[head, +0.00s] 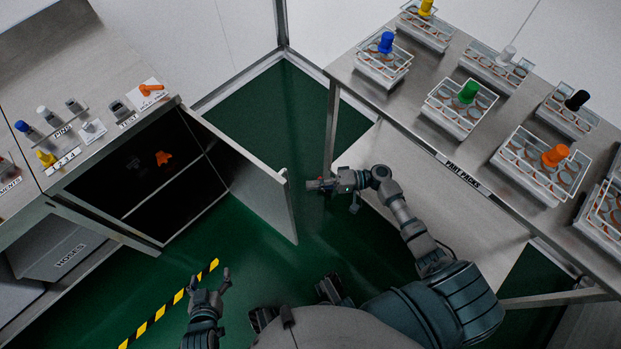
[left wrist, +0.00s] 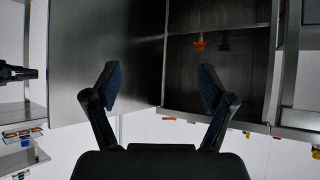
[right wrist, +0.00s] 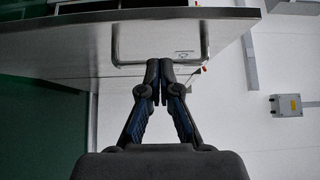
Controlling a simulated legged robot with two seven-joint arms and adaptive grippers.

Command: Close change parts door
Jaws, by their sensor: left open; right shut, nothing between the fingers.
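The grey change parts door (head: 262,190) stands open, swung out from the dark cabinet (head: 140,175) in the head view. In the left wrist view the door (left wrist: 105,55) is left of the open cabinet interior (left wrist: 220,75). My right gripper (head: 314,185) is shut and empty, just right of the door's free edge. In the right wrist view its closed fingertips (right wrist: 160,68) overlap a rectangular handle (right wrist: 160,30) on the door; contact cannot be told. My left gripper (head: 210,281) is open and empty, low over the floor in front of the cabinet.
An orange part (head: 163,158) sits inside the cabinet. A part packs table (head: 400,110) with several wire baskets stands at the right, close to my right arm. Green floor (head: 262,122) is clear behind the door. A yellow-black stripe (head: 170,303) marks the floor at the front.

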